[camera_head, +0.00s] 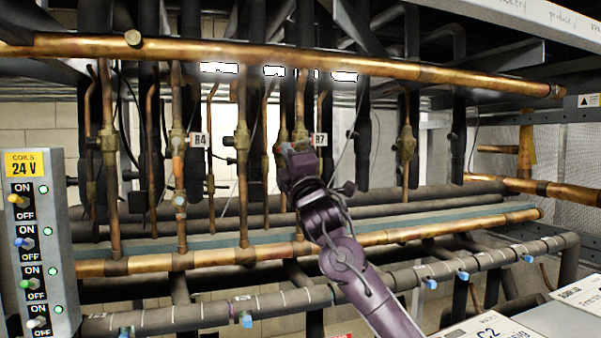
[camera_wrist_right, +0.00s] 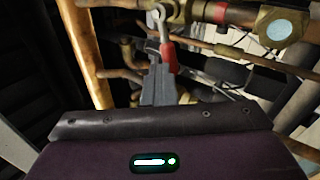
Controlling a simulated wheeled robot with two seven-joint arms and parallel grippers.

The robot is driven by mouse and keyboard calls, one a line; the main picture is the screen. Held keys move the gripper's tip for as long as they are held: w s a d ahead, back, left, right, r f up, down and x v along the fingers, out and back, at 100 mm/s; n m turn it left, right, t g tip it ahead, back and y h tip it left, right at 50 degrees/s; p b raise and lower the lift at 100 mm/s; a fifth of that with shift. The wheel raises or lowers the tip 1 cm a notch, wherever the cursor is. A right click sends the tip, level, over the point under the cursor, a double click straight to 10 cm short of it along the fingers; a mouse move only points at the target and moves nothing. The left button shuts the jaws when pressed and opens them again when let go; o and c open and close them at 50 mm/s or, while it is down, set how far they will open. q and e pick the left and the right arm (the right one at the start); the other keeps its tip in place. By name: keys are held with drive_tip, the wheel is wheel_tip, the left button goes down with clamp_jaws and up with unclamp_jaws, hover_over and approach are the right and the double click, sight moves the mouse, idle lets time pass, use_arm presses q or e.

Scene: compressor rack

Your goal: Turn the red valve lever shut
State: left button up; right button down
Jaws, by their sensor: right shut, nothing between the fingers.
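The red valve lever (camera_wrist_right: 168,58) shows in the right wrist view, just above my right gripper. Its grey metal end joins the copper and brass pipework at the top, and its red sleeve points down in that picture. My right gripper (camera_wrist_right: 158,88) is shut with nothing in it. Its grey fingers are close beside the red sleeve; I cannot tell if they touch. In the head view my right gripper (camera_head: 286,152) is up at the vertical copper pipes by the R7 tag (camera_head: 320,140), and it hides most of the lever there. My left gripper is not in view.
A long copper header pipe (camera_head: 400,70) crosses above the gripper, and a lower copper pipe (camera_head: 380,237) crosses below. Black insulated pipes stand between them. A brass fitting with a round glass (camera_wrist_right: 283,28) is near the lever. A switch panel (camera_head: 38,240) stands at the left.

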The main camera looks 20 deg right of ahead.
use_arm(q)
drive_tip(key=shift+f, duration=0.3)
use_arm(e)
drive_tip(key=shift+a+r+m+h, duration=0.1)
drive_tip(key=shift+r+m+h, duration=0.1)
drive_tip(key=shift+m+h, duration=0.55)
drive_tip(key=shift+r+m+h, duration=0.15)
drive_tip(key=shift+m+h, duration=0.4)
drive_tip(key=shift+m, duration=0.4)
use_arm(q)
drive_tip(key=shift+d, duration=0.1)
use_arm(e)
drive_tip(key=shift+w+f, duration=0.1)
drive_tip(key=shift+f, duration=0.05)
